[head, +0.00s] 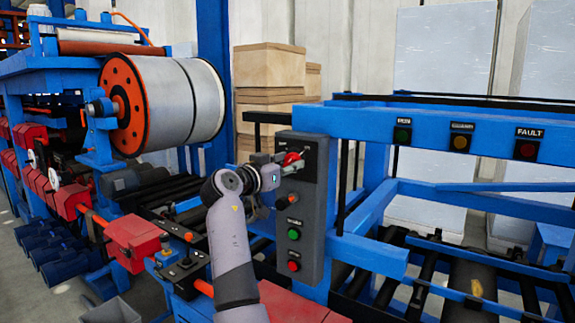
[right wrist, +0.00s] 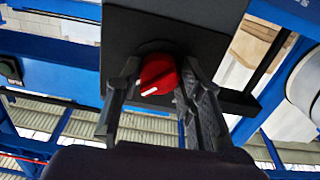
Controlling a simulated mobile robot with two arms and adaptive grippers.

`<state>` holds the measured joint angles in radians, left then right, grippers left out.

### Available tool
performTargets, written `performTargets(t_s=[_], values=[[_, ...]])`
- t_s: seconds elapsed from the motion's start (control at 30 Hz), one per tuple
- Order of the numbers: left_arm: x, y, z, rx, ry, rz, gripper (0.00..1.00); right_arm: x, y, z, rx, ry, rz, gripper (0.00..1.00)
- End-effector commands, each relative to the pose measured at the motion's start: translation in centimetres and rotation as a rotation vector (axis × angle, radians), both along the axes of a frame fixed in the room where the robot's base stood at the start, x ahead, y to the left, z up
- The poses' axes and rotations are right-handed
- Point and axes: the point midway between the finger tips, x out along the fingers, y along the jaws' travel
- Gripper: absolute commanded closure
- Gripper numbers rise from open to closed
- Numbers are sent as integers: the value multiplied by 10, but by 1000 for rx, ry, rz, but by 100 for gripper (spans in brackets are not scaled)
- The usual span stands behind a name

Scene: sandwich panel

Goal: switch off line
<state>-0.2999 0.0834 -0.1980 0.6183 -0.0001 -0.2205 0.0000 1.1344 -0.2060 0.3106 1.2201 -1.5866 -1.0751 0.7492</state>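A grey control panel (head: 312,185) stands upright in the middle of the head view. A red rotary knob (head: 291,158) is at its upper part. In the right wrist view the red knob (right wrist: 158,74) has a white mark lying nearly level, slightly tilted. My right gripper (head: 295,160) is at the knob. In the right wrist view its two fingers (right wrist: 159,78) stand on either side of the knob, close in, with no clear gap visible. The knob's base is partly hidden. My left gripper is not in view.
Below the knob are an orange-red control (head: 292,198), a green button (head: 293,234) and a red button (head: 293,266). A blue frame (head: 440,128) with indicator lights lies right. A large roll (head: 180,100) and red machine boxes (head: 135,240) lie left.

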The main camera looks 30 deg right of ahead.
Motion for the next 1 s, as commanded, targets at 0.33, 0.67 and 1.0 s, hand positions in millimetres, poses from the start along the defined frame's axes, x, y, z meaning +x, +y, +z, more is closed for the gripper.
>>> performTargets(t_s=[0.33,0.67,1.0], values=[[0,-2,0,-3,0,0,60,0,0,0,-1,0,1,92],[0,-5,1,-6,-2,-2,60,0,0,1,-17,36,1,93],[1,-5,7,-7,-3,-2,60,0,-1,2,-103,241,0,93]])
